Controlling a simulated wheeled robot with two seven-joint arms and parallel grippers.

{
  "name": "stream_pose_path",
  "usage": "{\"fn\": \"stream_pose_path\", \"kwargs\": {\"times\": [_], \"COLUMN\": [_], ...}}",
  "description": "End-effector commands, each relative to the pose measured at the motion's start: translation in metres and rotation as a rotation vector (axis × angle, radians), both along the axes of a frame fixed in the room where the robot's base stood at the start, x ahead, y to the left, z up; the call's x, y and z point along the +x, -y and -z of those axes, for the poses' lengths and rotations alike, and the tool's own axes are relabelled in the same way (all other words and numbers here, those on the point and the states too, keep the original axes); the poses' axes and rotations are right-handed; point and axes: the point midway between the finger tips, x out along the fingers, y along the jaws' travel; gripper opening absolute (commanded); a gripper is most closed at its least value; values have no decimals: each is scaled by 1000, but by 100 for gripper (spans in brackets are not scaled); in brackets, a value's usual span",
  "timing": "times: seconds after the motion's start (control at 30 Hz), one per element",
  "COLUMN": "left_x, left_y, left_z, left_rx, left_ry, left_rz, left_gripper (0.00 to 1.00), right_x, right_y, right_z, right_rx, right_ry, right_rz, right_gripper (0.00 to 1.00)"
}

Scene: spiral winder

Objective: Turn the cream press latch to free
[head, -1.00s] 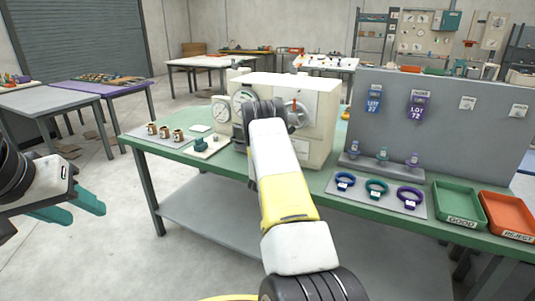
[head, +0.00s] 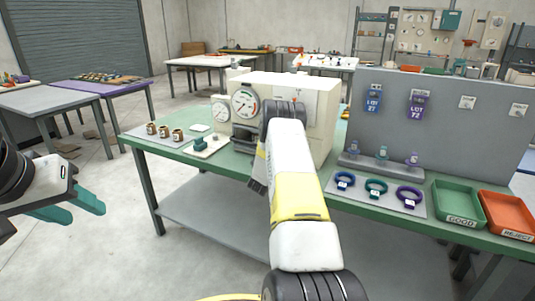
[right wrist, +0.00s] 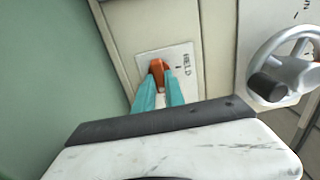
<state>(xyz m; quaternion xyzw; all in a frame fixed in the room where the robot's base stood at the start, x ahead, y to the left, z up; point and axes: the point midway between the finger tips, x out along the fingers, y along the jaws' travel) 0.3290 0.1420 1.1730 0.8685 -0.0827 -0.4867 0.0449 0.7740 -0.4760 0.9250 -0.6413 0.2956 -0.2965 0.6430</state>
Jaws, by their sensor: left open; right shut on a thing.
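The cream press (head: 312,92) stands on the green bench, partly covered by my right arm in the head view. In the right wrist view its orange latch (right wrist: 158,70) sits on a white plate (right wrist: 180,58) marked HELD beside a short dark mark. The teal fingers of my right gripper (right wrist: 160,82) are shut on the latch. My right gripper is hidden behind my arm in the head view. My left gripper (head: 88,208) is open and empty at the left, off the bench.
A silver handwheel (right wrist: 285,68) with a dark knob is right of the latch plate. Gauges (head: 244,102) are on the press front.

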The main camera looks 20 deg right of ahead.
Motion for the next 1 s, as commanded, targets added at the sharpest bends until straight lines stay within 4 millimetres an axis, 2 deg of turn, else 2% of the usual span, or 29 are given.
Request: {"fn": "stream_pose_path", "kwargs": {"times": [0.47,0.5,0.6,0.87,1.0], "left_x": [0,0,0,0,0], "left_y": [0,0,0,0,0], "left_z": [0,0,0,0,0], "left_rx": [0,0,0,0,0], "left_ry": [0,0,0,0,0], "left_rz": [0,0,0,0,0], "left_gripper": [44,44,44,44,44], "right_x": [0,0,0,0,-5], "right_y": [0,0,0,0,-7], "right_z": [2,2,1,1,1], "right_rx": [11,11,10,9,9], "right_ry": [9,9,9,9,8], "right_rz": [0,0,0,0,0], "right_gripper": [0,20,36,36,36]}}
